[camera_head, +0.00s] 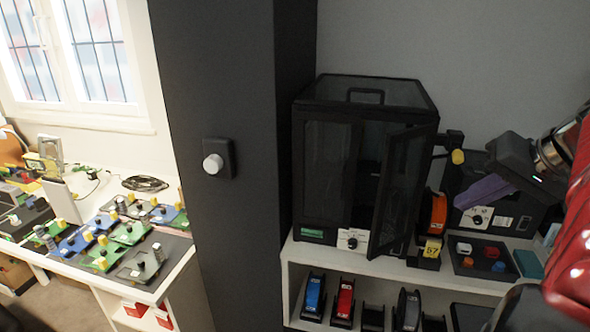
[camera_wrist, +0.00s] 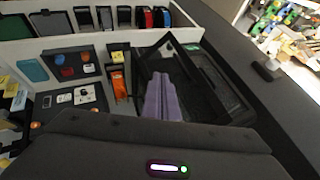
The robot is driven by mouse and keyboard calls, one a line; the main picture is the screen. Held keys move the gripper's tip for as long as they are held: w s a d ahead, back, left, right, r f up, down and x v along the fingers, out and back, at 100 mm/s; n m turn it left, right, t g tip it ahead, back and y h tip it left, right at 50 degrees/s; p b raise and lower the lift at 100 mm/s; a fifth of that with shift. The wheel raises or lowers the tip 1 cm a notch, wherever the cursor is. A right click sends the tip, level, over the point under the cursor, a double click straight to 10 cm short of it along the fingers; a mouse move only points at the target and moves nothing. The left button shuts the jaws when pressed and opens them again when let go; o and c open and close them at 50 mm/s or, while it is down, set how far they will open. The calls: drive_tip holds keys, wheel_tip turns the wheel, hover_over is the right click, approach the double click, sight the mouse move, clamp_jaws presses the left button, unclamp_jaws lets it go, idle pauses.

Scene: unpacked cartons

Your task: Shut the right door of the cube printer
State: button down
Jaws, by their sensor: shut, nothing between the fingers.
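The cube printer (camera_head: 365,98) is a dark box with clear panels on a white shelf unit. Its right door (camera_head: 400,190) stands ajar, swung outward from the front, and its left door (camera_head: 327,175) looks shut. In the wrist view the printer (camera_wrist: 225,85) lies to the right of and beyond the fingers. My gripper (camera_head: 463,202) has purple fingers, shut and empty, to the right of the open door and apart from it in the head view. In the wrist view the gripper (camera_wrist: 163,77) overlaps the dark door frame; I cannot tell the gap.
An orange spool (camera_head: 438,214) and a yellow tag marked 57 (camera_head: 433,249) sit right of the door. A tray with coloured caps (camera_head: 484,262) lies beside them. Blue (camera_head: 314,294) and red (camera_head: 345,298) spools stand below. A dark column (camera_head: 228,100) rises at left.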

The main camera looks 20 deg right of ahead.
drive_tip(key=w+a+f, duration=0.3)
drive_tip(key=w+f, duration=0.4)
drive_tip(key=w, duration=0.1)
drive_tip(key=shift+w+a+f, duration=0.3)
drive_tip(key=shift+w+f, duration=0.1)
idle(0.3)
idle(0.3)
